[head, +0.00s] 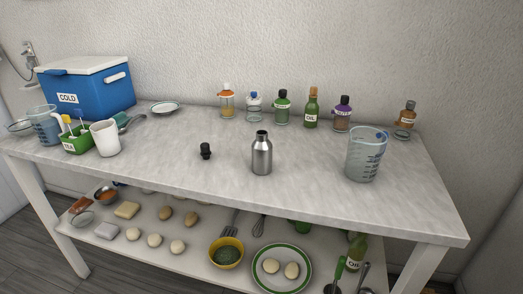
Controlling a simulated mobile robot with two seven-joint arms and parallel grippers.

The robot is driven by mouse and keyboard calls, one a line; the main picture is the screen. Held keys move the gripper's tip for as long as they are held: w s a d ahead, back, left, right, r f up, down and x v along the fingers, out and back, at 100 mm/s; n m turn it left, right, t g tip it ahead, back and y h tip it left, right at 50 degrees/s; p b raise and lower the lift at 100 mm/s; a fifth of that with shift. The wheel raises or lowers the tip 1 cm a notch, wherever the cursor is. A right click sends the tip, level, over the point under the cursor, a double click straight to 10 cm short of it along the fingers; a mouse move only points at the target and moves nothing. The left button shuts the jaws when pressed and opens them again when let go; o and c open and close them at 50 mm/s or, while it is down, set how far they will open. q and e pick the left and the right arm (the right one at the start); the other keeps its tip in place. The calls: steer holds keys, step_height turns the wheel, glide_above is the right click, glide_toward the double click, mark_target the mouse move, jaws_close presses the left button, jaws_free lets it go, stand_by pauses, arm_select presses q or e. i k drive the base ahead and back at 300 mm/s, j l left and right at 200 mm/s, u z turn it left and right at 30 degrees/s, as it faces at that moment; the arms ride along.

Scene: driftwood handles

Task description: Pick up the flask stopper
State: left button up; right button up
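A small black flask stopper (206,151) stands on the light grey tabletop (210,180), left of the middle. A silver metal flask (262,155) stands upright to its right, with its dark mouth open at the top. A clear gap of tabletop lies between stopper and flask. Neither of my grippers shows in the head view.
A blue cooler (88,92), a white mug (105,138) and a green box (76,142) crowd the left end. Several bottles (282,108) line the back. A measuring jug (366,156) stands right. The front around the stopper is clear. A lower shelf holds food and dishes.

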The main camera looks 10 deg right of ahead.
mark_target(205, 151)
steer(key=i+j, duration=0.35)
steer(key=j, duration=0.15)
steer(key=i+j, duration=0.35)
steer(key=i+j+z, duration=0.1)
steer(key=z, duration=0.35)
steer(key=j+z, duration=0.4)
steer(key=l, duration=0.1)
